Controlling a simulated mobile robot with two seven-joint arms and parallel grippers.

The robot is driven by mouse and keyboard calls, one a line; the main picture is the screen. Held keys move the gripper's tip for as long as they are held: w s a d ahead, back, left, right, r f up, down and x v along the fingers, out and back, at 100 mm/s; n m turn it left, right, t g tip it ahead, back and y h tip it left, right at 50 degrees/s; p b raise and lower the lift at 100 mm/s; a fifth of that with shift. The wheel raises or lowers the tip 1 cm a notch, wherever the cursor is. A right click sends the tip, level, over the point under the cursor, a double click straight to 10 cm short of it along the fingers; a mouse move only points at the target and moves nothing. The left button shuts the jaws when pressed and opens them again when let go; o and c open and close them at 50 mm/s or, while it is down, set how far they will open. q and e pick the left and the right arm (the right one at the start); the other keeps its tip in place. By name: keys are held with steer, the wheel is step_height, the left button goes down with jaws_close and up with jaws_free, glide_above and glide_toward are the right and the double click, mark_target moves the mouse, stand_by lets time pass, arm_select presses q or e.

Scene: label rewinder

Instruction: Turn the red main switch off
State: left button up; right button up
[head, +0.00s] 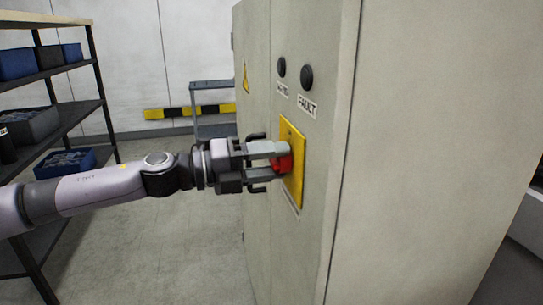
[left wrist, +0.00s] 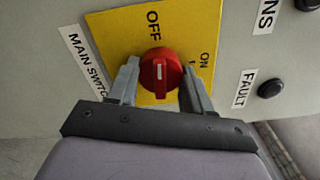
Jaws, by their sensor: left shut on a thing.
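The red main switch (head: 284,162) is a round knob on a yellow plate (head: 294,185) on the grey cabinet front. In the left wrist view the red knob (left wrist: 160,68) has a white mark that runs upright in the picture, roughly in line with the word OFF above it. The word ON is to the right of the knob. My left gripper (head: 279,163) reaches in from the left and is shut on the knob, one finger on each side. In the left wrist view the fingers (left wrist: 158,88) flank it. My right gripper is not in view.
The cabinet (head: 430,150) has two black round fittings (head: 307,77) above the plate, with a FAULT label (head: 307,107). A black handle (head: 256,137) is close to my gripper. A shelf with blue bins (head: 66,162) stands at left. The floor between is clear.

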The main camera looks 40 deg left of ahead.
arm_select(q)
steer(key=shift+n, duration=0.5)
steer(key=o, duration=1)
steer(key=shift+o, duration=0.2)
